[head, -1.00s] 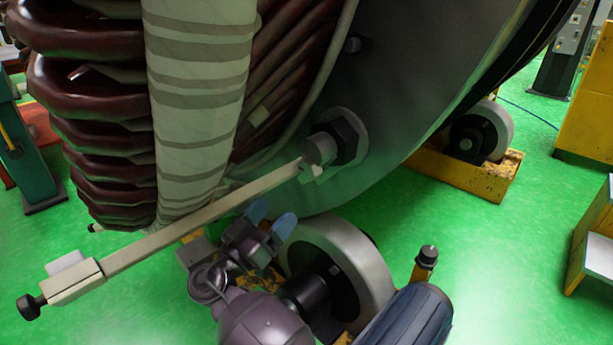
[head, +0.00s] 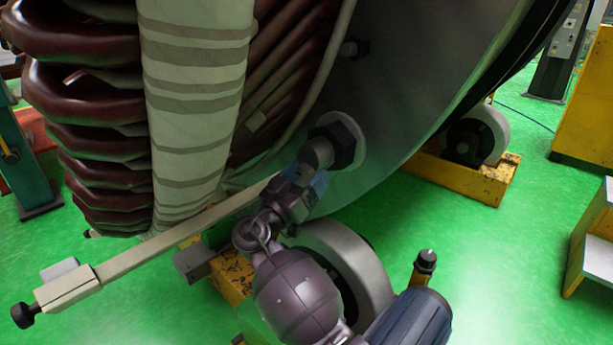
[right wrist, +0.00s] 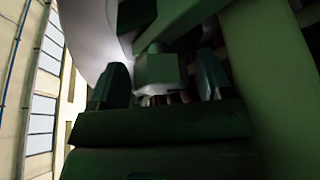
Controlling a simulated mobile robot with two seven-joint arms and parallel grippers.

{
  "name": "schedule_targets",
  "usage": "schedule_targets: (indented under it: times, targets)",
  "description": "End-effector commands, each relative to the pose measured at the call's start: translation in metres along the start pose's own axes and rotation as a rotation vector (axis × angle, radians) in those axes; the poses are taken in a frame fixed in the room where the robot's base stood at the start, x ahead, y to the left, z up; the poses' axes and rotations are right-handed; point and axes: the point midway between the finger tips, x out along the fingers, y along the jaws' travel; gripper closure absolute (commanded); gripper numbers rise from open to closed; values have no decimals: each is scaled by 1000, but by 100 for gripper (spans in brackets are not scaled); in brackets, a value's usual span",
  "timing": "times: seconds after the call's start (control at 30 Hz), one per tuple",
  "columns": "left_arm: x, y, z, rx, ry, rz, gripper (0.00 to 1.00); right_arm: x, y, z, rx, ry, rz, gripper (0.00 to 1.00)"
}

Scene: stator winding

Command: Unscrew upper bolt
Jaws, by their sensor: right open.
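A large dark nut (head: 342,140) sits on the grey disc of the stator (head: 400,90), with a rounded grey end piece (head: 318,152) in front of it. A long pale bar (head: 150,245) slopes down left from there to a block with a black knob (head: 22,314). My right gripper (head: 306,180) is open just below the end piece and covers the bar's upper end. In the right wrist view, a squarish block (right wrist: 158,73) lies between the two fingers; contact cannot be told. My left gripper is not visible.
Wrapped coils (head: 195,110) and dark red windings (head: 90,110) hang at the left. A roller wheel (head: 345,255) on a yellow base stands behind my right arm, another (head: 485,135) further back. A yellow cabinet (head: 585,110) stands right.

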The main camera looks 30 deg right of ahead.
Motion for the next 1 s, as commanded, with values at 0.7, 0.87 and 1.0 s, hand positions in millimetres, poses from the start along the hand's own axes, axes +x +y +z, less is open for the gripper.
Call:
schedule_targets:
  times: [0.7, 0.87, 1.0]
  targets:
    - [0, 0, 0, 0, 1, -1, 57, 1, 0, 0, -3, -1, -2, 76]
    - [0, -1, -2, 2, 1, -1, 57, 1, 0, -1, -31, 0, -14, 76]
    - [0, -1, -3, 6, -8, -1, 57, 2, 1, -2, -93, 1, -39, 76]
